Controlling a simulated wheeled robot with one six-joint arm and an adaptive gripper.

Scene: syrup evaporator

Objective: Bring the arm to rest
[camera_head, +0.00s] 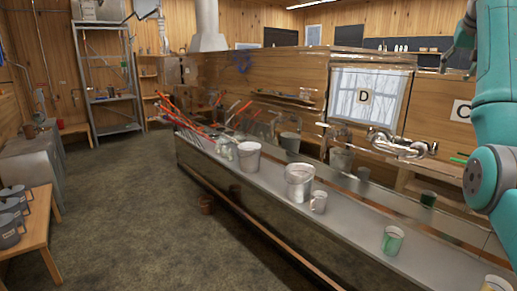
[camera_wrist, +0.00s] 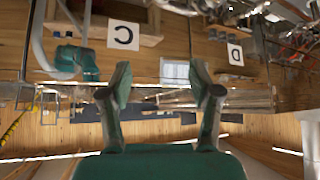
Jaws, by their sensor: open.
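My gripper (camera_wrist: 162,82) shows in the wrist view with its two fingers spread apart. It is open and nothing is between the fingers. The wrist view is upside down and looks across the room toward the wood walls. In the head view, my teal arm (camera_head: 492,110) stands raised along the right edge, above the right end of the long metal counter (camera_head: 262,182).
A low bench (camera_head: 38,232) with dark mugs stands left.

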